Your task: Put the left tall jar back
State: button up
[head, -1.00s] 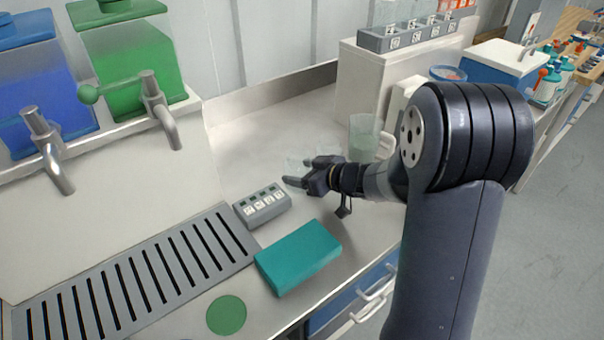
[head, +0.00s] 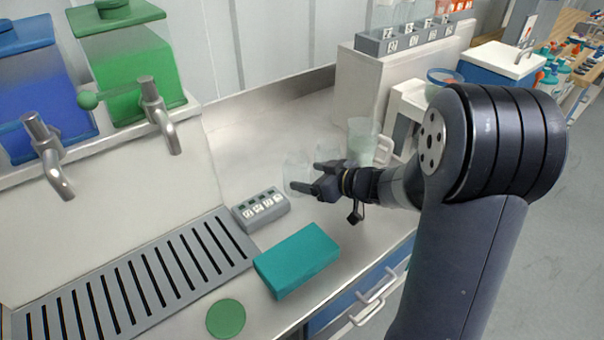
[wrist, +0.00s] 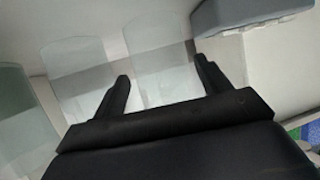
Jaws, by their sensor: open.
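Three clear, see-through jars stand in a row on the counter: a left jar (head: 296,166), a middle jar (head: 328,152) and a right jar (head: 361,140). My gripper (head: 306,175) is open, its fingers pointing left, close by the left jar. In the wrist view one clear jar (wrist: 158,52) shows in the gap between my open fingertips (wrist: 162,68). A second jar (wrist: 72,72) is just left of the left finger, and a third (wrist: 14,95) is at the left edge. Whether the fingers are around the jar or short of it is hard to tell.
A grey button block (head: 261,209) and a teal box (head: 297,260) lie near my gripper. A slotted drain grate (head: 140,280) and a green disc (head: 226,318) are at the front. Blue (head: 40,90) and green (head: 130,70) tap tanks stand left.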

jog(key=p+v, duration=0.1)
jog(key=v, duration=0.7)
jog(key=shift+s+r, duration=0.1)
dwell(1.2)
